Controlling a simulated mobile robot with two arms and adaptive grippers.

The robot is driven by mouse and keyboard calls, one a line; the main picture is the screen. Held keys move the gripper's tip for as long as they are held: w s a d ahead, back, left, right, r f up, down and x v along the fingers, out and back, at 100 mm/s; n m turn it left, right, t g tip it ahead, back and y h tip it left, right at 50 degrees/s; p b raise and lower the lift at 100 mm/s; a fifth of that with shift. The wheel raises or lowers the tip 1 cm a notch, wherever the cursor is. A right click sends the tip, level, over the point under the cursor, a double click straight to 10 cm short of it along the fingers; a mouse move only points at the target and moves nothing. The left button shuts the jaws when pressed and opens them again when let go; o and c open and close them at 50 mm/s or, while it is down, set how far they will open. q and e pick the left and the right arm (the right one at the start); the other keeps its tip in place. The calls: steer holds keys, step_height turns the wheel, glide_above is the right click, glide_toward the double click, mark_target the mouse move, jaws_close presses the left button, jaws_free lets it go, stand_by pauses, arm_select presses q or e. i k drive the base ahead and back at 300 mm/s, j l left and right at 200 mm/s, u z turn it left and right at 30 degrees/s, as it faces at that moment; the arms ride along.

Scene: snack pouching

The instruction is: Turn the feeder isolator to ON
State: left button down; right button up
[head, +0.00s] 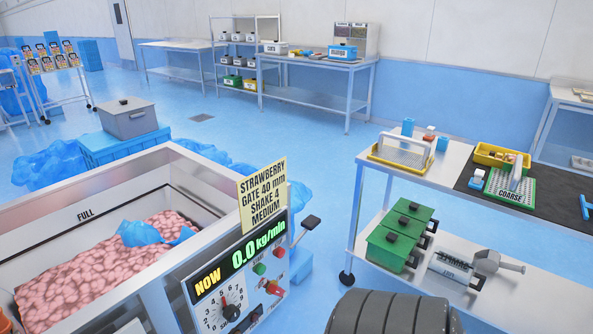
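The feeder's control panel (236,294) is at the lower middle of the head view, on the end of the steel hopper. A red rotary handle (273,288) on the panel's lower right looks like the isolator. Its ON/OFF marking is too small to read. A green button (259,268) and a red button (279,252) sit above it. A white numbered dial with a black knob (231,312) is to its left. Neither gripper shows, so nothing is seen touching the panel.
The hopper (193,257) holds pink pieces and a blue crumpled film (150,232). A yellow card (263,195) stands above the panel. A black-ended lever (310,222) sticks out at its right. A wheeled steel trolley (367,226) stands at right, with blue floor between.

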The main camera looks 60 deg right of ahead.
mark_target(273, 288)
steer(key=z, duration=1.85)
